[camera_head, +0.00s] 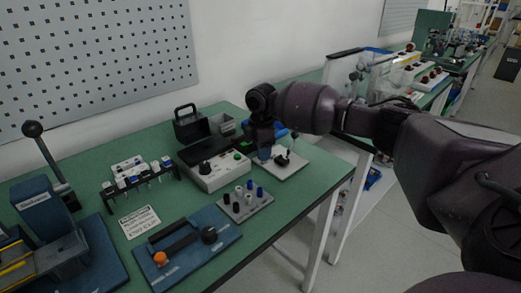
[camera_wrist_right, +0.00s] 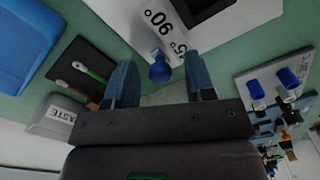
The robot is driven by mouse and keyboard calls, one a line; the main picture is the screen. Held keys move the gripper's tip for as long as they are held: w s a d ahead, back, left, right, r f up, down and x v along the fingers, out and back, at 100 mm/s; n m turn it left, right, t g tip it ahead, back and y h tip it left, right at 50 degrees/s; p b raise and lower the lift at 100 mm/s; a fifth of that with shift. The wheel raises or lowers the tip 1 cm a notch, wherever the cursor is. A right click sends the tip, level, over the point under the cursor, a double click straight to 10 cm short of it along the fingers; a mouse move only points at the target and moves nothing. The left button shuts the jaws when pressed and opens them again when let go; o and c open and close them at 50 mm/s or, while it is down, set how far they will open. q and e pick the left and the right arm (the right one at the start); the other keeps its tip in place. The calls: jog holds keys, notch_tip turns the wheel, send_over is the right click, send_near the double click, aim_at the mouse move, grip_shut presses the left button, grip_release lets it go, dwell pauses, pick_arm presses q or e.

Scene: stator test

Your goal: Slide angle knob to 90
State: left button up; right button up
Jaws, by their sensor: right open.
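A blue angle knob (camera_wrist_right: 160,70) shows in the right wrist view, at the end of a white strip marked 90° (camera_wrist_right: 160,20) with a second, partly cut-off number ending in 5. My right gripper (camera_wrist_right: 159,62) is open, with one blue finger on each side of the knob. Whether the fingers touch the knob cannot be told. In the head view my right gripper (camera_head: 278,146) hangs over the back right of the green table, beside a white plate (camera_head: 291,169) with a black part on it. The knob cannot be made out there. My left gripper is in neither view.
A white tester box (camera_head: 222,177) with a black knob stands left of the gripper. A plate with several blue, white and black posts (camera_head: 246,209) lies in front. A blue fixture (camera_head: 190,250) lies nearer. The wrist view also shows a WASTE bin (camera_wrist_right: 55,112).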

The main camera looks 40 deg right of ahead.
grip_shut()
jog(key=shift+d, duration=1.45)
grip_release()
jog(key=shift+w, duration=0.1)
notch_tip(320, 180, up, 11)
jog(key=p, duration=0.2)
